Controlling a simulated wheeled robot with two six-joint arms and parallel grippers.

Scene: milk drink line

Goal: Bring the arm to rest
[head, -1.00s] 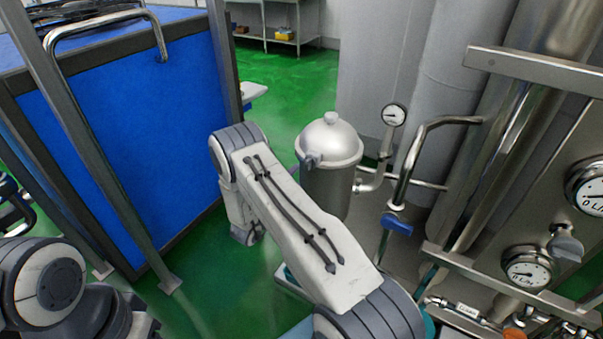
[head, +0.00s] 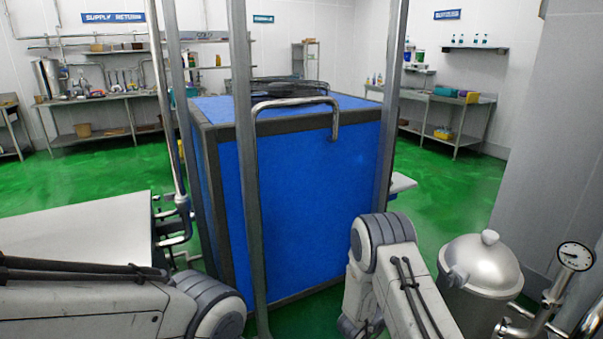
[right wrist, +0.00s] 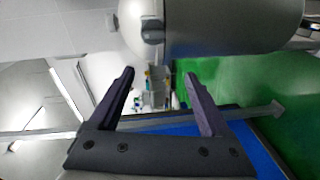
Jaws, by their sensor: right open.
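My right gripper (right wrist: 160,73) is in the right wrist view, its two dark fingers spread apart with nothing between them. My right arm's pale grey links (head: 408,300) stand at the lower right of the head view, left of the lidded steel vessel. The right gripper does not show in the head view. My left arm's white link and grey joint (head: 218,318) lie at the lower left. I cannot make out the left gripper in either view.
The lidded steel vessel (head: 480,270) stands close to my right arm; a pressure gauge (head: 574,256) is beside it. A large blue box in a dark metal frame (head: 300,200) fills the middle. Open green floor (head: 460,195) lies behind. Benches (head: 105,108) line the far walls.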

